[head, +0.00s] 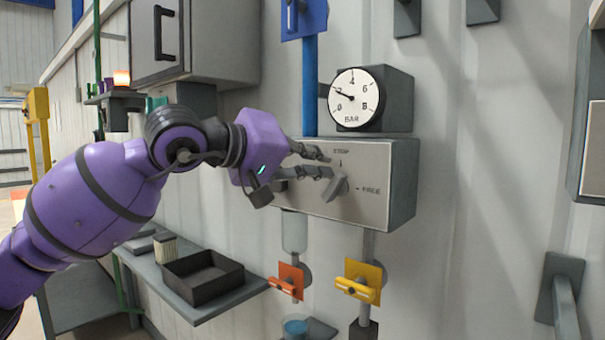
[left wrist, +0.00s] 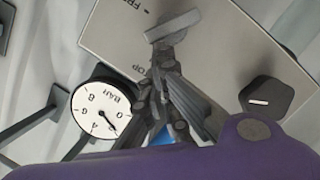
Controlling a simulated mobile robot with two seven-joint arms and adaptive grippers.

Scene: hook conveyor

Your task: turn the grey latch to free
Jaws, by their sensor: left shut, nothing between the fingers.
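The grey latch (head: 338,187) is a short bar on the front of a grey box (head: 385,205), below the STOP mark and left of the FREE mark. It stands tilted, its upper end leaning right; I cannot tell its exact setting. In the left wrist view the latch (left wrist: 172,25) shows as a pale bar just beyond the fingertips. My left gripper (head: 330,165) is shut and empty, its fingertips at the upper left of the latch. In the left wrist view the gripper (left wrist: 166,62) seems to meet the latch; contact is unclear. My right gripper is out of view.
A pressure gauge (head: 356,97) sits above the box. Orange (head: 290,281) and yellow (head: 360,281) valve handles are below it. A blue plate (head: 303,18) is above. A shelf (head: 200,309) with a dark tray (head: 202,290) is at lower left. A dark knob (left wrist: 267,97) shows in the left wrist view.

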